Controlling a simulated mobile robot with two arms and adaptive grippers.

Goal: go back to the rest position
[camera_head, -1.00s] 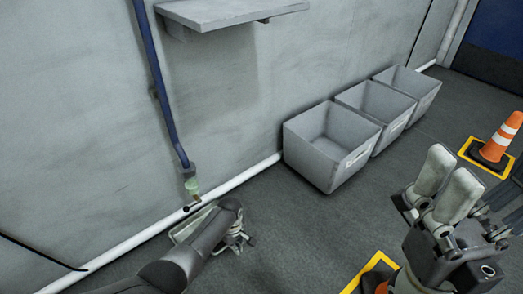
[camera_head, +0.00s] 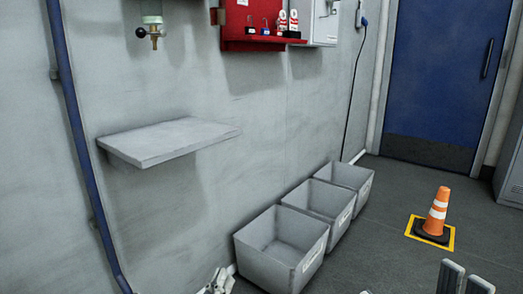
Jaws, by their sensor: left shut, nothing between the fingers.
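My left gripper (camera_head: 218,282) shows only in part at the bottom edge, left of the nearest grey bin. It is shut and empty, and its arm is below the picture.
Three grey bins (camera_head: 262,262) stand along the wall. A grey shelf (camera_head: 165,142) juts out above the left gripper. An orange traffic cone (camera_head: 437,212) stands on the right, before a blue door (camera_head: 440,75). Dark floor (camera_head: 375,245) between bins and cone is clear.

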